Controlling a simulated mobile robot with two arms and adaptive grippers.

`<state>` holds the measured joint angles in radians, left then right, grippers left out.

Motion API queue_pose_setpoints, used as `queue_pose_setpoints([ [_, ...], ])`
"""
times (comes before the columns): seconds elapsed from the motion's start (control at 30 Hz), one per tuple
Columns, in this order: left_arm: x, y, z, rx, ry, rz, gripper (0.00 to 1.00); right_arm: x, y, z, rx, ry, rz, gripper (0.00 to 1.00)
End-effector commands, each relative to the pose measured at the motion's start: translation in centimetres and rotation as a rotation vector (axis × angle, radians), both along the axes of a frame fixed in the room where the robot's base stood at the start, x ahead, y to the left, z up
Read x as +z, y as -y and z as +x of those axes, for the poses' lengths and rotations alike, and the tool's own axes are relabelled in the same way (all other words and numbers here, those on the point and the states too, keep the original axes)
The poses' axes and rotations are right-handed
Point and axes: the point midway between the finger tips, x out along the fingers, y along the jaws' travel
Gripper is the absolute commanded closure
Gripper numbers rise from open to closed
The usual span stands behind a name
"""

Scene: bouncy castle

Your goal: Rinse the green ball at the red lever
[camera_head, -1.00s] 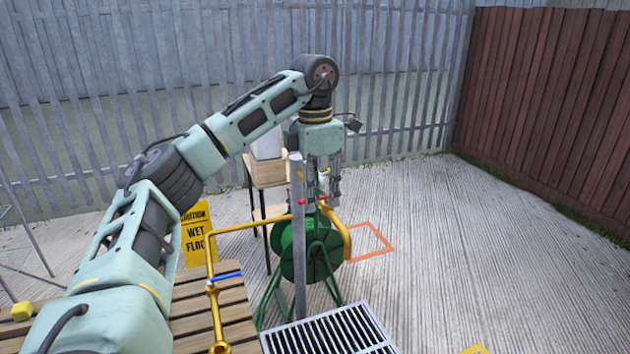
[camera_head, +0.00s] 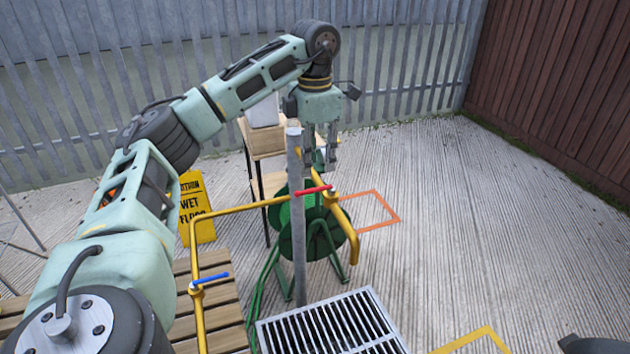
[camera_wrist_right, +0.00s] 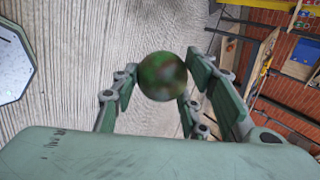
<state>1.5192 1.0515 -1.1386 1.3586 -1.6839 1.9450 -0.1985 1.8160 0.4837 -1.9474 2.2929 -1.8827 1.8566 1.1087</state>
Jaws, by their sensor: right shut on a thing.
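My right gripper (camera_wrist_right: 158,95) is shut on the green ball (camera_wrist_right: 162,76) in the right wrist view. The ball has brown, dirt-like patches. The red lever (camera_head: 313,190) sits on the yellow pipe (camera_head: 240,208) beside a grey post, in the head view. My left gripper (camera_head: 320,166) points down just above the lever. Its fingers are apart with nothing seen between them. The pipe's curved spout (camera_head: 352,245) hangs to the right of the post, and no water shows at its mouth. The ball is not seen in the head view.
A blue lever (camera_head: 212,279) is on the same pipe, nearer. A floor grate (camera_head: 330,328) lies below the spout. A green hose reel (camera_head: 318,235) stands behind the post. A yellow wet-floor sign (camera_head: 196,210) is at left. Open concrete lies to the right.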

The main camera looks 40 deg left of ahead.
Motion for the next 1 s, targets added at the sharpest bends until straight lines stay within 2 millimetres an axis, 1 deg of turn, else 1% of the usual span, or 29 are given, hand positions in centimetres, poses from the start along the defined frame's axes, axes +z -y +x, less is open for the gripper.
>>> queue_pose_setpoints([
  [0.03, -1.0, -0.1, -0.2, 0.000, -0.005, 0.001, 0.74, 0.4, 0.0, 0.0, 0.001, 0.001, 0.000, 0.77],
  [0.2, -4.0, 0.0, -0.1, 0.000, -0.004, 0.000, 0.74, 1.0, 0.0, 0.0, 0.001, 0.001, 0.000, 0.77],
  [0.4, -6.1, 0.0, 0.0, 0.001, 0.000, 0.000, 0.74, 1.3, 0.0, 0.0, 0.001, 0.001, 0.000, 0.77],
  [0.53, -6.5, 0.0, 0.0, 0.001, 0.002, -0.001, 0.74, 1.3, 0.0, 0.0, 0.001, 0.001, 0.000, 0.77],
  [0.77, -6.5, 0.0, 0.0, 0.001, 0.002, -0.001, 0.75, 1.3, 0.0, 0.0, 0.001, 0.001, 0.000, 0.77],
  [1.0, -6.5, 0.0, 0.0, 0.001, 0.002, -0.001, 0.96, 1.3, 0.0, 0.0, 0.001, 0.001, 0.000, 0.77],
])
